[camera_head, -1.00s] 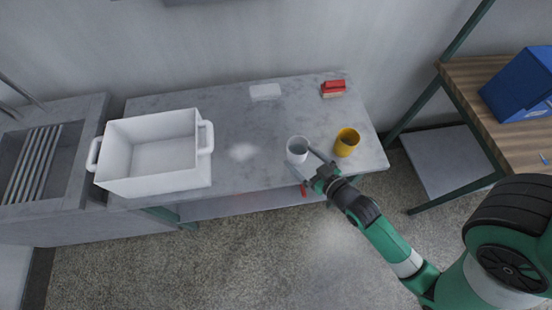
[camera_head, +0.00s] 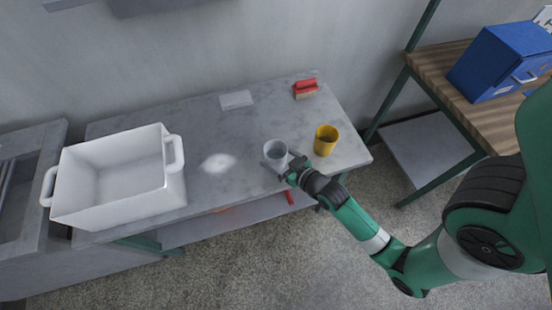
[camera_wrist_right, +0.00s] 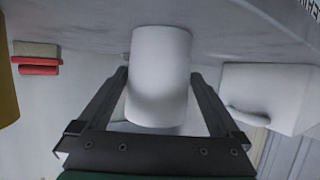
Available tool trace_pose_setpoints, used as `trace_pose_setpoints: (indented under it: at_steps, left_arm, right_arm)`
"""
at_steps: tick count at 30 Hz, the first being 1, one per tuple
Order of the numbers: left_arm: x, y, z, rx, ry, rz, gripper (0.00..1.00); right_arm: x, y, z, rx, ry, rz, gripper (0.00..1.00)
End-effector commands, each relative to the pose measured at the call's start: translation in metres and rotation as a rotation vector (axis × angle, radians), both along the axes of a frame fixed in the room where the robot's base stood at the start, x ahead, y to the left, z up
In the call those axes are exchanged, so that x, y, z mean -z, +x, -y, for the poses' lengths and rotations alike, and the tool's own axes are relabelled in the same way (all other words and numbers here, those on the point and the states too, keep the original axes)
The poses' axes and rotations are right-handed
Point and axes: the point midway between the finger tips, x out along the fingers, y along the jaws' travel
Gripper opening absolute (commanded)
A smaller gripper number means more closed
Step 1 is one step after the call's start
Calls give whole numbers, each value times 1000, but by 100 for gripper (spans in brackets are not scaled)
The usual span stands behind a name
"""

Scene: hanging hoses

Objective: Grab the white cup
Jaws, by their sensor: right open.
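The white cup (camera_head: 275,151) stands upright near the front edge of the grey table, left of the yellow cup. My right gripper (camera_head: 280,167) is open at the cup, with its fingers around the cup's near side. In the right wrist view the white cup (camera_wrist_right: 159,75) is between the two open fingers of my right gripper (camera_wrist_right: 160,85), with a small gap visible on each side. The left gripper is in neither view.
A yellow cup (camera_head: 326,140) stands close on the right. A red-topped brush (camera_head: 305,89) and a pale flat block (camera_head: 236,100) lie at the back. A large white bin (camera_head: 115,180) fills the table's left side. A blue box (camera_head: 500,62) is on the wooden bench (camera_head: 432,66).

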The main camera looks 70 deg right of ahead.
Motion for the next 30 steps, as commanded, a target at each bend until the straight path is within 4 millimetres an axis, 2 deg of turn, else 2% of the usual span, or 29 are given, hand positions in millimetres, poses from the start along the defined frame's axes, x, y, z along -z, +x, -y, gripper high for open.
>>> trace_pose_setpoints:
  at_steps: [1,6,14,27,28,30]
  left_arm:
    - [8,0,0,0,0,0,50]
    - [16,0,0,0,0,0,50]
    - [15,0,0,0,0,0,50]
    - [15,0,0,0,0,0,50]
    - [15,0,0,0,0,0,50]
    - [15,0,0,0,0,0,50]
  right_arm:
    - [5,8,6,1,-2,5,100]
    - [13,29,18,0,-1,2,100]
    - [13,32,20,0,0,1,100]
    - [12,31,20,0,0,1,21]
    - [13,31,20,0,0,1,17]
    - [12,32,20,0,-1,3,17]
